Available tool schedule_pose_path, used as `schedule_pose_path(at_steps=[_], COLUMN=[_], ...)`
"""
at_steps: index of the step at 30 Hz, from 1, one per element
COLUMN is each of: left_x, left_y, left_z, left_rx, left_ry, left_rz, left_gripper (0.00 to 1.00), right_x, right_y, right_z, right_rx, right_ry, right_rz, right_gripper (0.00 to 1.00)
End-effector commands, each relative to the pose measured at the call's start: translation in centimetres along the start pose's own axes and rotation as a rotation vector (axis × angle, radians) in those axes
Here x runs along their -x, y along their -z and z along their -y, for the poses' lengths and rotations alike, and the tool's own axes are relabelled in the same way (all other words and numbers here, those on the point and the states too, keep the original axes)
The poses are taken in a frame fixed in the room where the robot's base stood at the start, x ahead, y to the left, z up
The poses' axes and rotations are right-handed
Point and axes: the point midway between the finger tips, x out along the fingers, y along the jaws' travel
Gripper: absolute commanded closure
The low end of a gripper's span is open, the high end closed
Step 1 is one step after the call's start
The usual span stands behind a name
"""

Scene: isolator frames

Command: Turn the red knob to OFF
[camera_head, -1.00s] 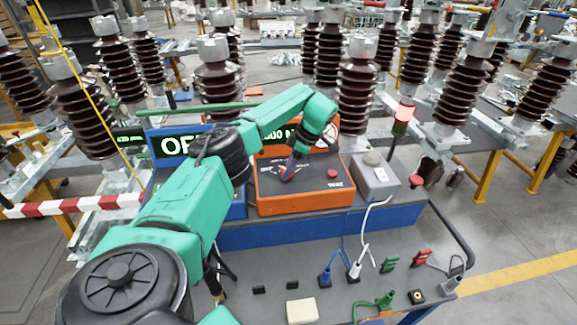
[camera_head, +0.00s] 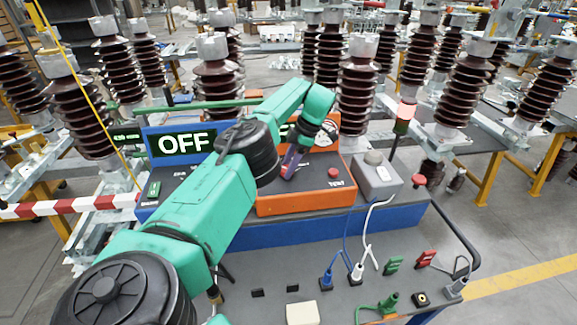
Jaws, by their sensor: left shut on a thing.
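The orange box (camera_head: 310,203) stands on the blue-edged bench, with a small red button (camera_head: 333,172) on its sloped top. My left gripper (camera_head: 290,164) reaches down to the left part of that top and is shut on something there. The thing in its jaws is mostly hidden by the gripper; it is at the place of a knob, but I cannot make out its red body or pointer. A display (camera_head: 185,143) on the blue box to the left reads OFF. The orange box's own display is mostly covered by my arm. My right gripper is not in view.
A grey box (camera_head: 376,180) stands right of the orange box, with a red mushroom button (camera_head: 419,180) beyond it. A signal lamp (camera_head: 405,113) rises behind. Cables and plugs (camera_head: 357,271) lie on the front panel. Brown insulators (camera_head: 358,88) stand behind.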

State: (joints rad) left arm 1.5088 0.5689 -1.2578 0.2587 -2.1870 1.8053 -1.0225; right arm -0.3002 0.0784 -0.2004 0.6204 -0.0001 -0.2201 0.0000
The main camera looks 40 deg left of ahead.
Motion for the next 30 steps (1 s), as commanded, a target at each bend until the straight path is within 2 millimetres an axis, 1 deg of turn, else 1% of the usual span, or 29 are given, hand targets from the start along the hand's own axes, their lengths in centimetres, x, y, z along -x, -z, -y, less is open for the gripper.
schedule_pose_path(at_steps=[2, 3, 5, 6, 23, 26, 30], left_x=[0.3, 0.3, 0.3, 0.2, 0.1, 0.3, 0.5], left_y=[0.1, 0.1, 0.1, 0.1, 0.0, 0.2, 0.3], left_z=[-0.1, -0.1, -0.1, -0.1, 0.0, 0.0, 0.1], left_rx=[0.003, 0.003, 0.002, 0.002, -0.011, -0.047, -0.17], left_ry=[-0.005, -0.005, -0.005, -0.005, -0.006, -0.021, -0.072], left_rz=[0.003, 0.004, 0.003, 0.003, 0.0, 0.0, -0.001], left_gripper=[1.0, 0.45, 0.22, 0.19, 0.19, 0.19, 0.19], right_x=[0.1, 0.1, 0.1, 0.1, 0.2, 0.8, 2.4], right_y=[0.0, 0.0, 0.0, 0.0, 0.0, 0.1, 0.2], right_z=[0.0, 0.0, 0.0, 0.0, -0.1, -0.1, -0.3], right_rx=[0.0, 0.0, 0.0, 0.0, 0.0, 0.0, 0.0], right_ry=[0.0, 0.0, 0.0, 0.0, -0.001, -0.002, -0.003], right_rz=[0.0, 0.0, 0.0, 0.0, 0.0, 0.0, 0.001], right_gripper=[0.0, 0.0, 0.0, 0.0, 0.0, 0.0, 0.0])
